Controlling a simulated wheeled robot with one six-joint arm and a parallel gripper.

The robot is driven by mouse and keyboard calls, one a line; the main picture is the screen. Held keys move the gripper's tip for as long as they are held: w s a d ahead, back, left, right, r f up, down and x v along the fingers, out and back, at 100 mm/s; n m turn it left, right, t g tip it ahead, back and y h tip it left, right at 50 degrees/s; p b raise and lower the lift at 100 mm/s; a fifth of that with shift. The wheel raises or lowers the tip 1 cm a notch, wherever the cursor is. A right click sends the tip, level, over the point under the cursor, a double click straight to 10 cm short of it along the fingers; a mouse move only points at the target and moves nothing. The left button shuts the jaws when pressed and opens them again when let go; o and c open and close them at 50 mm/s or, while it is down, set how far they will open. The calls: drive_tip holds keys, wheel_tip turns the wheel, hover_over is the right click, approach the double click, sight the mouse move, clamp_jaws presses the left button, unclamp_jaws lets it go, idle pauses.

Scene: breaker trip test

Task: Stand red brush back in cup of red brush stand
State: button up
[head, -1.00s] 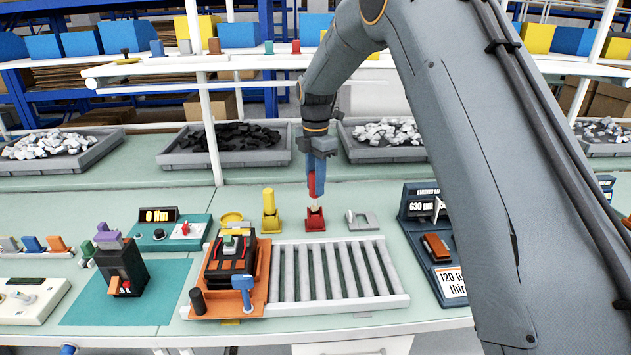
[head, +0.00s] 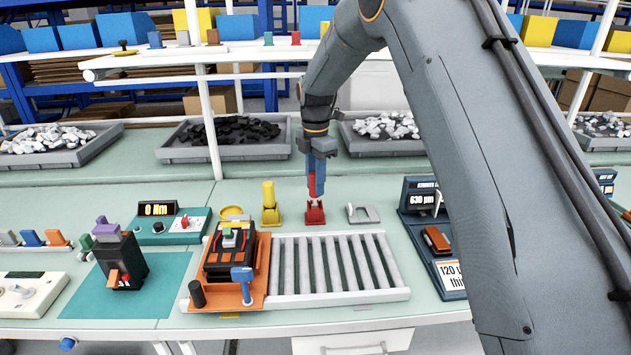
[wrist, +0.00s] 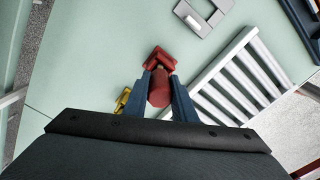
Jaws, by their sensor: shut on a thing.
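My gripper (head: 317,178) points down, its blue fingers shut on the red brush (head: 313,186). The red brush stand (head: 315,213) stands on the pale green bench directly below. The brush is roughly upright, its pale lower end at the top of the stand's cup. I cannot tell how far it is inside the cup. In the wrist view, the brush (wrist: 159,92) is between the two fingers (wrist: 160,100), and the red stand (wrist: 160,59) shows just beyond it. The brush partly hides the cup's opening there.
A yellow brush in its yellow stand (head: 270,207) is just left. A grey metal bracket (head: 361,213) lies to the right. The roller conveyor (head: 330,268) and an orange fixture with a black breaker (head: 232,255) are in front. Grey bins (head: 226,155) line the back.

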drive_tip(key=shift+f+b, duration=0.4)
drive_tip(key=shift+f, duration=0.85)
drive_tip(key=o, duration=1.1)
drive_tip(key=shift+r+b, duration=1.05)
drive_tip(key=shift+r, duration=2.8)
